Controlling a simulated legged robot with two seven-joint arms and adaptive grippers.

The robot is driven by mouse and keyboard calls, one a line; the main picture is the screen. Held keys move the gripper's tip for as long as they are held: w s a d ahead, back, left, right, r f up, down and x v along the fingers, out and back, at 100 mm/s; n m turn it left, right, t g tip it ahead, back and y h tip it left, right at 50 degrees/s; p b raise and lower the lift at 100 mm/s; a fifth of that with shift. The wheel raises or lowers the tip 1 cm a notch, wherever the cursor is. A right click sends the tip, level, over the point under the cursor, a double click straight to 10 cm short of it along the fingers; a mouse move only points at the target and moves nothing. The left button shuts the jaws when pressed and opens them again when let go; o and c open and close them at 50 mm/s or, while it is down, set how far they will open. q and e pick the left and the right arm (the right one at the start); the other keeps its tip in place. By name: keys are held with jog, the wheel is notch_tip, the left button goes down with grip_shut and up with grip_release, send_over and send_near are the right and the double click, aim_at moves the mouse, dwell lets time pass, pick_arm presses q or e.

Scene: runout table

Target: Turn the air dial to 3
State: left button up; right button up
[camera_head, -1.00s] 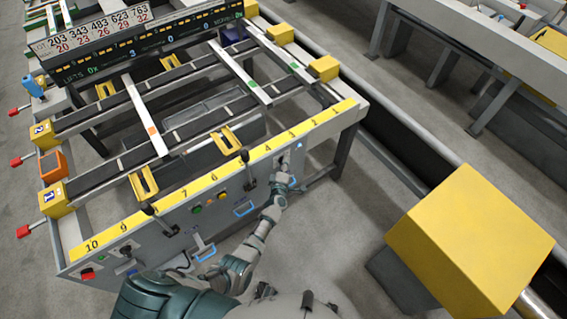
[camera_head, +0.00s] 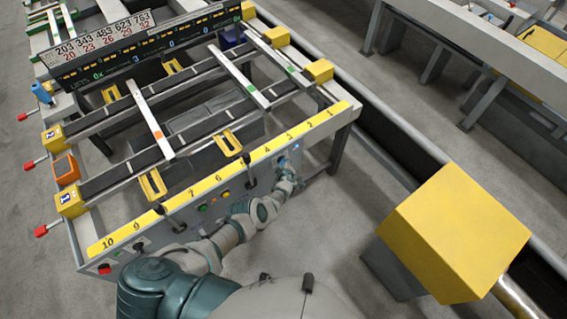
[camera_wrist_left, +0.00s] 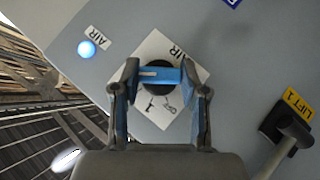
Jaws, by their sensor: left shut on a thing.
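The air dial (camera_wrist_left: 157,89) is a dark round knob on a white square plate (camera_wrist_left: 153,113) marked AIR, with a 1 and a small drawing partly visible. A blue bar with a pale line crosses the knob, nearly level in the left wrist view. My left gripper (camera_wrist_left: 161,76) is shut on the dial, one finger at each end of the bar. The other plate markings are hidden or too small to read. In the head view my left gripper (camera_head: 287,181) is at the right end of the table's front panel, and the dial is hidden there.
A lit blue AIR lamp (camera_wrist_left: 87,48) is beside the plate. A LIFT 1 lever (camera_wrist_left: 291,127) stands at lower right in the wrist view. The runout table (camera_head: 345,116) carries a yellow numbered strip (camera_head: 205,185). A yellow block (camera_head: 455,235) stands at right.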

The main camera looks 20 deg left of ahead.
pick_arm(q)
jog(key=shift+m+g+y, duration=0.3)
jog(key=shift+g, duration=0.3)
jog(key=shift+d+b, duration=0.15)
jog(key=shift+b, duration=0.15)
jog(key=o, duration=1.1)
jog(key=shift+w+f, duration=0.1)
jog(key=shift+o, duration=0.2)
